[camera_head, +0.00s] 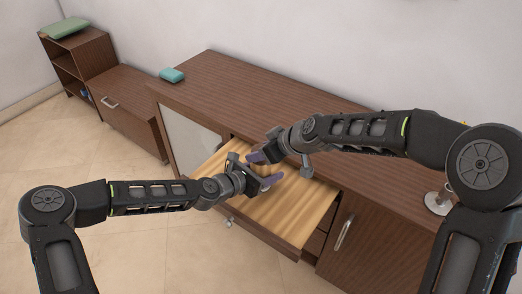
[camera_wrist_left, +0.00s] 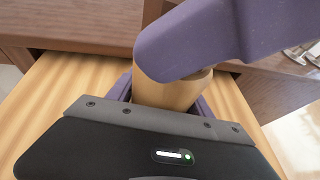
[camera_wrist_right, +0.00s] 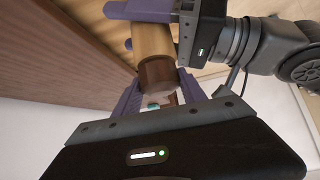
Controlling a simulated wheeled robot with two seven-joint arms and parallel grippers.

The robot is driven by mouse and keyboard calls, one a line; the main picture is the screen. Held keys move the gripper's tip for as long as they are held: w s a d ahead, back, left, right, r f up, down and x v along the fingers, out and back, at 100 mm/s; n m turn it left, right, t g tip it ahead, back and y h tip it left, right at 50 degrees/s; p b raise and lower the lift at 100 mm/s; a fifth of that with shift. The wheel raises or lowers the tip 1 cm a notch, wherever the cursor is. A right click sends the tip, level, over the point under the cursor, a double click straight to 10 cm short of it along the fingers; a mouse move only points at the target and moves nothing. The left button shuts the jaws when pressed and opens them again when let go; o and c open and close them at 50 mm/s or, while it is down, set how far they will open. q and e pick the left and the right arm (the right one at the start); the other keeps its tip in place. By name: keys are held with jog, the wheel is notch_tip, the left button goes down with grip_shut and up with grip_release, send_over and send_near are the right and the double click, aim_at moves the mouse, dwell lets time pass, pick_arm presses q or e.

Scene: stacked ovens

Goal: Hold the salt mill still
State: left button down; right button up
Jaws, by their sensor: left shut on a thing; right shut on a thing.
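The salt mill has a tan cylindrical body and a dark brown end; it shows in the left wrist view (camera_wrist_left: 172,93) and the right wrist view (camera_wrist_right: 152,42). My left gripper (camera_head: 254,172) is shut around the tan body. My right gripper (camera_head: 262,157) is shut on the mill at its dark brown end. In the left wrist view a purple finger crosses in front of the mill and hides part of it. In the head view the grippers largely hide the mill.
A light wooden pulled-out drawer (camera_head: 300,217) lies below the grippers. The dark brown cabinet (camera_head: 235,75) stands behind it, with a teal object (camera_head: 172,75) on top. A shiny round metal item (camera_head: 437,205) is at the right. The grippers are very close together.

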jog(key=m+h, duration=0.1)
jog(key=m+t+h, duration=0.1)
jog(key=m, duration=0.1)
jog(key=m+t+h, duration=0.1)
jog(key=shift+s+a+f+m, duration=0.2)
jog(key=shift+s+f+m, duration=0.1)
jog(key=shift+m, duration=0.1)
jog(key=m+h, duration=0.2)
jog(key=m, duration=0.1)
jog(key=shift+d+t+h, duration=0.15)
jog(key=shift+t+h, duration=0.15)
jog(key=shift+w+d+m+h, duration=0.1)
jog(key=shift+d+m+h, duration=0.05)
jog(key=shift+m+h, duration=0.9)
jog(key=shift+r+m, duration=0.1)
jog(key=shift+m, duration=0.15)
jog(key=o, duration=1.4)
jog(key=shift+w+r, duration=0.1)
jog(key=shift+w, duration=0.05)
jog(key=shift+c, duration=0.2)
jog(key=shift+r, duration=0.1)
jog(key=shift+y, duration=0.35)
